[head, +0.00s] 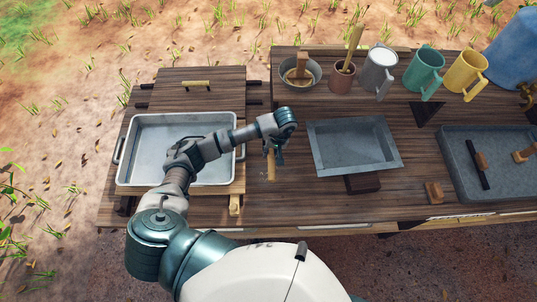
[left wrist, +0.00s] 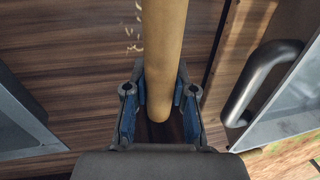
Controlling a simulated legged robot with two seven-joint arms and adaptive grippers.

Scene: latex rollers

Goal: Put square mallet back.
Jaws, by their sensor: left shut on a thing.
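My left gripper (head: 276,152) is over the wooden table between the two metal trays. It is shut on a light wooden handle (head: 271,166), whose lower part shows below it. In the left wrist view the handle (left wrist: 163,45) is a smooth, round, tan rod between the two blue-padded fingers (left wrist: 160,92), its rounded end showing near them. The handle's other end is out of the wrist view, and I cannot see a square head on it. My right gripper is not in view.
A metal tray (head: 136,124) with side handles stands left; a smaller tray (head: 388,135) stands right. Behind are a metal bowl (head: 313,80) with wooden pieces, a brown pot (head: 341,83) and several mugs.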

